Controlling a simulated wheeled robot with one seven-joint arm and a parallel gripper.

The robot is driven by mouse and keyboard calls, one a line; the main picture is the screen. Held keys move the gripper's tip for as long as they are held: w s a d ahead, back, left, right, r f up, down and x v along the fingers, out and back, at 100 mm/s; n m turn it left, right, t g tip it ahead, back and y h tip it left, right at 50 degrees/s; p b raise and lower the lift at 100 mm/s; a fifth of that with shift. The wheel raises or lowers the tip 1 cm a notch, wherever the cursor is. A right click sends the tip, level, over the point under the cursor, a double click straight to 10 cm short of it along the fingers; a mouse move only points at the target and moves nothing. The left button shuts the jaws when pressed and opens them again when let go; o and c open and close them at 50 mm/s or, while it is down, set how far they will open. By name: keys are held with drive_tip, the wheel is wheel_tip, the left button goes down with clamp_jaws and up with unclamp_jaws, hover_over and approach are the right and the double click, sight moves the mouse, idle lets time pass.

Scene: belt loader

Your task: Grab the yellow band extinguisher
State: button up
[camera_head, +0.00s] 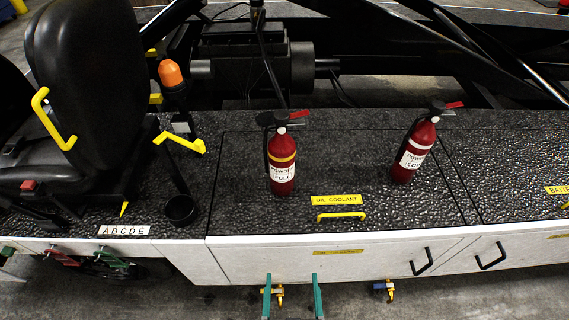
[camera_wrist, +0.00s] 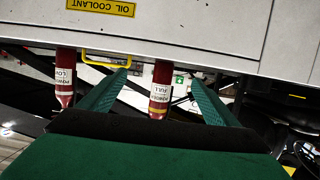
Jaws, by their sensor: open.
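The yellow band extinguisher (camera_head: 282,172) is red with a black top and a white label. It stands upright on the dark textured deck, left of a second red extinguisher with a white band (camera_head: 402,172). My gripper (camera_head: 292,297) shows two green fingers at the bottom of the head view, spread apart and empty. It is in front of the loader's white side, below the yellow band extinguisher in the picture. In the wrist view the scene is upside down. The yellow band extinguisher (camera_wrist: 160,88) appears between the open fingers, beyond them and not touched. The other extinguisher (camera_wrist: 65,75) is left.
A yellow handle (camera_head: 341,215) and an oil coolant label lie on the deck in front of the extinguishers. A black seat (camera_head: 85,80), yellow levers and an orange beacon (camera_head: 170,74) stand left. Dark beams and machinery are behind. Black handles (camera_head: 421,262) stick out of the white side panel.

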drive_tip(key=w+d+r, duration=0.1)
drive_tip(key=w+r, duration=0.1)
drive_tip(key=w, duration=0.7)
drive_tip(key=n+g+y, duration=0.1)
drive_tip(key=n+y, duration=0.1)
drive_tip(key=y, duration=0.1)
approach(286, 157)
drive_tip(key=d+x, duration=0.1)
drive_tip(key=x, duration=0.3)
drive_tip(key=shift+w+a+r, duration=0.1)
drive_tip(key=shift+a, duration=0.3)
drive_tip(key=shift+n, duration=0.3)
drive_tip(key=x, duration=0.4)
drive_tip(key=shift+w, duration=0.1)
drive_tip(key=shift+s+a+f+x, duration=0.1)
drive_tip(key=shift+f+x, duration=0.1)
drive_tip(key=shift+x, duration=0.85)
drive_tip(key=shift+s+a+f+x, duration=0.1)
drive_tip(key=shift+f+x, duration=0.1)
drive_tip(key=shift+x, duration=0.85)
drive_tip(key=shift+s+a+f+x, duration=0.1)
drive_tip(key=shift+f+x, duration=0.1)
drive_tip(key=shift+x, duration=0.8)
drive_tip(key=c, duration=1.8)
drive_tip(key=shift+r, duration=0.15)
clamp_jaws()
